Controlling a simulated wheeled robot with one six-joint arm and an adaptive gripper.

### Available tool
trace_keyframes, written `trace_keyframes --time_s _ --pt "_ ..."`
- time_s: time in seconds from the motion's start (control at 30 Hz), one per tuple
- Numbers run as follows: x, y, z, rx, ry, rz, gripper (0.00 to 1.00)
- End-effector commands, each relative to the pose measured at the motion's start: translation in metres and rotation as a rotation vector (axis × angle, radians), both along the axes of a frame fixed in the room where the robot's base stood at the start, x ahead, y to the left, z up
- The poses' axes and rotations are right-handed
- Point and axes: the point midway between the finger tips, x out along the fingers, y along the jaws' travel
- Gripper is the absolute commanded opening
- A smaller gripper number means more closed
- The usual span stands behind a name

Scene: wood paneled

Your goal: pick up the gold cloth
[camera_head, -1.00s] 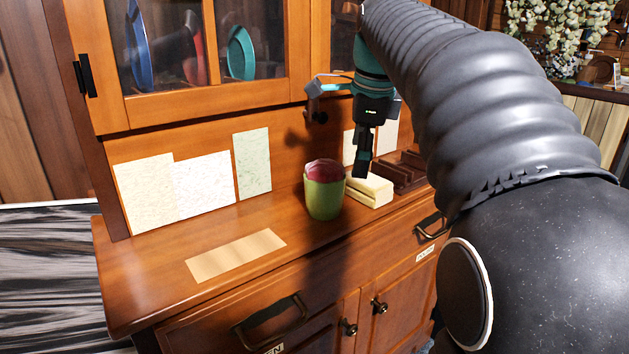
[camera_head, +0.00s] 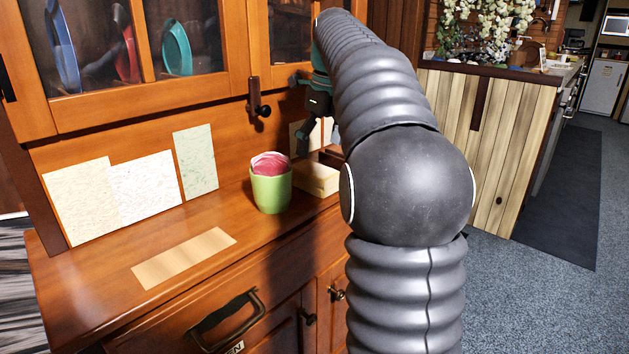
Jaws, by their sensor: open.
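A pale yellow, folded block (camera_head: 318,180) lies on the wooden cabinet's counter, just right of a green cup; it looks like the gold cloth. Its right end is hidden behind my arm. My gripper (camera_head: 305,138) points down above and slightly left of it, apart from it. The gripper is open and holds nothing that I can see; its far side is partly hidden. A flat tan rectangle (camera_head: 184,258) lies farther left on the counter; its material is hard to tell.
The green cup (camera_head: 271,191) with something pink-red inside stands close beside the folded block. Paper sheets (camera_head: 143,190) lean on the cabinet's back panel. Glass-fronted cupboards with plates overhang the counter. The counter's left part (camera_head: 95,262) is mostly clear.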

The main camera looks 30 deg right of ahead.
Motion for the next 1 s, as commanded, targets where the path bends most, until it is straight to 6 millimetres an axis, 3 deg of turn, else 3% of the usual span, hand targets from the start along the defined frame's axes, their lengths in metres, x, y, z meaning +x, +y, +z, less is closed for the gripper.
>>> trace_keyframes --time_s 0.27,0.6,0.93,1.0 --pt "0.004 0.002 -0.02 0.0 0.001 0.001 0.96" --pt "0.016 0.006 -0.061 0.0 0.0 0.001 0.96" --pt "0.017 0.006 -0.066 0.0 0.0 0.002 0.96" --pt "0.017 0.006 -0.066 0.0 0.0 0.002 0.81"
